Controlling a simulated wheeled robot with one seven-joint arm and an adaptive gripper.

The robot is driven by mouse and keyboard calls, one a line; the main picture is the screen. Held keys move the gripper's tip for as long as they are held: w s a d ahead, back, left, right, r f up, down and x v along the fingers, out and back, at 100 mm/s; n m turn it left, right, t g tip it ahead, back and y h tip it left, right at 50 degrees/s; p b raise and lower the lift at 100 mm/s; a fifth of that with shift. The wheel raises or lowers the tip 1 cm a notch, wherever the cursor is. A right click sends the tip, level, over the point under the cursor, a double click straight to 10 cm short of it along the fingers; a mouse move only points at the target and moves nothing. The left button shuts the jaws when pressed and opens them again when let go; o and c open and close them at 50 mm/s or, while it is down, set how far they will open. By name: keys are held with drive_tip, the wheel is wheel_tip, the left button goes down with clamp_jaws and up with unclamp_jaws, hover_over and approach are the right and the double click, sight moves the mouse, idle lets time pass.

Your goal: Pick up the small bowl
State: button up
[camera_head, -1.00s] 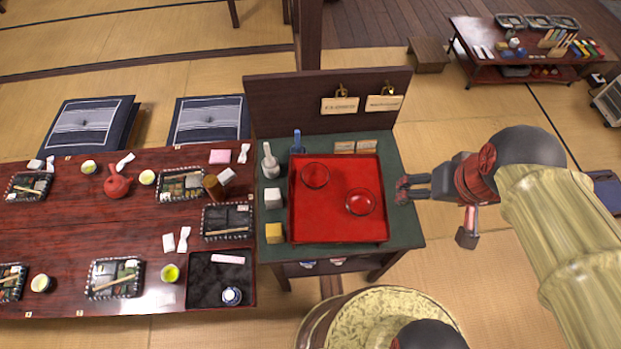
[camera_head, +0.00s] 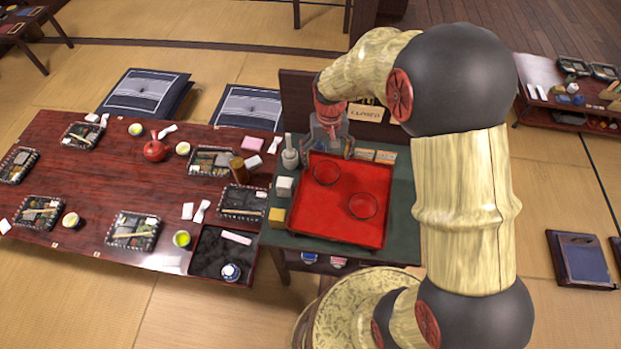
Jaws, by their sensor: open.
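Two red bowls rest apart inside a square red tray (camera_head: 325,225) on a green-topped stand. The far-left bowl (camera_head: 326,173) is near the tray's back edge, and the near-right bowl (camera_head: 363,206) is closer to the front right. They look similar in size, so I cannot tell which is the small one. My gripper (camera_head: 328,153) points down over the tray's back edge, just behind the far-left bowl. Its fingers are spread, with nothing visible between them. Its exact height above the tray is hard to judge.
A white bottle (camera_head: 290,157), white box (camera_head: 284,187) and yellow box (camera_head: 277,217) line the stand's left side. An upright board with hanging tags (camera_head: 366,112) stands behind. The low lacquer table (camera_head: 95,215) at left holds lunch boxes, cups and a red teapot (camera_head: 155,151).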

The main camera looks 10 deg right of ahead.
sight(326, 177)
wheel_tip(326, 177, down, 3)
drive_tip(key=shift+r+b, duration=0.1)
drive_tip(key=shift+b, duration=0.2)
drive_tip(key=f, duration=0.2)
drive_tip(key=f+b, duration=0.1)
drive_tip(key=f, duration=0.1)
drive_tip(key=shift+s+d+f, duration=0.1)
drive_tip(key=shift+s, duration=0.2)
drive_tip(key=shift+f, duration=0.4)
drive_tip(key=shift+c, duration=1.4)
drive_tip(key=c, duration=1)
drive_tip(key=shift+r, duration=0.1)
